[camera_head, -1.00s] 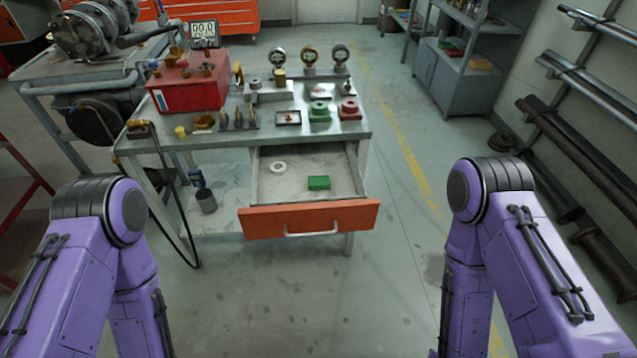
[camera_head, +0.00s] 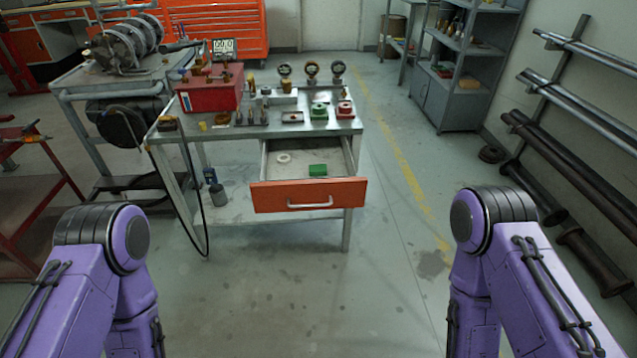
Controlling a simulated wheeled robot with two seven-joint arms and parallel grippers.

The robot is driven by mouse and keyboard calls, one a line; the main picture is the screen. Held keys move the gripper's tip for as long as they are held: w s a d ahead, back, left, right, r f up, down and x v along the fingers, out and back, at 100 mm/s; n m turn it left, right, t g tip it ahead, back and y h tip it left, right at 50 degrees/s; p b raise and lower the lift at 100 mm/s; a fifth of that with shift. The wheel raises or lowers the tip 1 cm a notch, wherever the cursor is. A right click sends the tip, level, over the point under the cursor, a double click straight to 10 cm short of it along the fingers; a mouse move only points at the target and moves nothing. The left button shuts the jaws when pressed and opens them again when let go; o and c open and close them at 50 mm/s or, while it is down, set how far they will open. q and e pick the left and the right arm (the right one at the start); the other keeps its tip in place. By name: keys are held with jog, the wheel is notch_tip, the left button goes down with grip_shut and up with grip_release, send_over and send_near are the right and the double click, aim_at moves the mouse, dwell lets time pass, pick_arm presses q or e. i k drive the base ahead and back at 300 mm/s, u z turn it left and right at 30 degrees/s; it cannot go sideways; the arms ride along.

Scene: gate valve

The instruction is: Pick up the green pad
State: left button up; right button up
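The green pad (camera_head: 317,170) is a small green block lying in the open drawer (camera_head: 308,194) of the workbench. The drawer has an orange front with a light handle. A white ring (camera_head: 284,158) lies in the drawer to the left of the pad. My two purple arms show at the lower left and lower right, well short of the bench. Both grippers are out of view.
The bench top (camera_head: 350,127) holds a red box (camera_head: 211,92), several gauges, and a green and a red fitting. A grey cart (camera_head: 75,84) stands to the left, pipe racks (camera_head: 575,120) to the right. The floor before the drawer is clear.

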aim_at(315, 169)
jog(key=u, duration=0.3)
jog(key=i, duration=1.05)
jog(key=u, duration=0.2)
